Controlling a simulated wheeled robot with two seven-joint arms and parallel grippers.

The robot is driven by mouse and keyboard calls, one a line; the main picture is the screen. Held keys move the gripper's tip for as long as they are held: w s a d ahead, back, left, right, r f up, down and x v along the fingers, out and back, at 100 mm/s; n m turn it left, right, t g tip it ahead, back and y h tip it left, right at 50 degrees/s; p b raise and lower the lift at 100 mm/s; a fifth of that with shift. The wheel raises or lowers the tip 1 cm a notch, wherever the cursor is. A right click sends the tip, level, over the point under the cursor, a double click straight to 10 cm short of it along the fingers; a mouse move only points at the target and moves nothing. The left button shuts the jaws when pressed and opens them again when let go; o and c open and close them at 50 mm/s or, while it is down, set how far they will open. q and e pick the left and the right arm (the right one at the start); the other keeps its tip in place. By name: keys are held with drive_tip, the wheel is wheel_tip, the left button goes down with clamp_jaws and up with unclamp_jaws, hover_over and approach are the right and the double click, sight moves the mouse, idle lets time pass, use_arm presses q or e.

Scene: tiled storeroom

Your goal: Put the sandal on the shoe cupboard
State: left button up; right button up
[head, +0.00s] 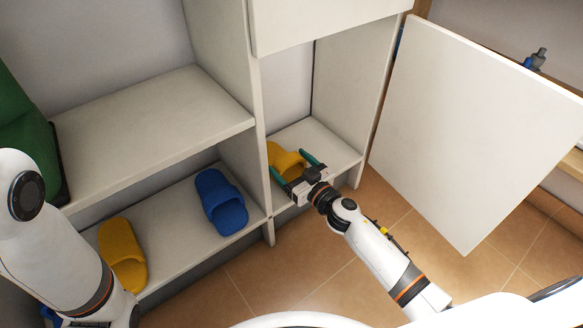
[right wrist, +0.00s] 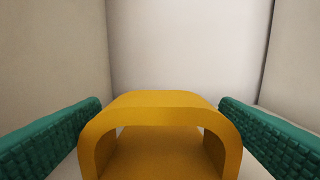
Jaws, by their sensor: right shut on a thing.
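A yellow sandal (head: 284,160) is in the right compartment of the white shoe cupboard (head: 328,147), on its lower board. My right gripper (head: 297,166) reaches into this compartment and is shut on that sandal, with one green finger on each side. In the right wrist view the strap of the sandal (right wrist: 150,104) stands between the two fingers. A second yellow sandal (head: 122,254) and a blue sandal (head: 221,201) lie on the lower left shelf, apart from each other. My left arm shows at the left, but its gripper is out of view.
A white door (head: 470,130) stands open to the right of the right compartment. The upper left shelf (head: 150,125) has a wide bare part, with a green object (head: 25,135) at its left end. The tiled floor (head: 310,260) in front is clear. A blue item sits on a wooden shelf behind the door.

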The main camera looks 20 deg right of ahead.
drive_tip(key=o, duration=0.9)
drive_tip(key=shift+r, duration=0.2)
drive_tip(key=p+v, duration=0.2)
drive_tip(key=v, duration=1)
drive_tip(key=shift+f, duration=0.1)
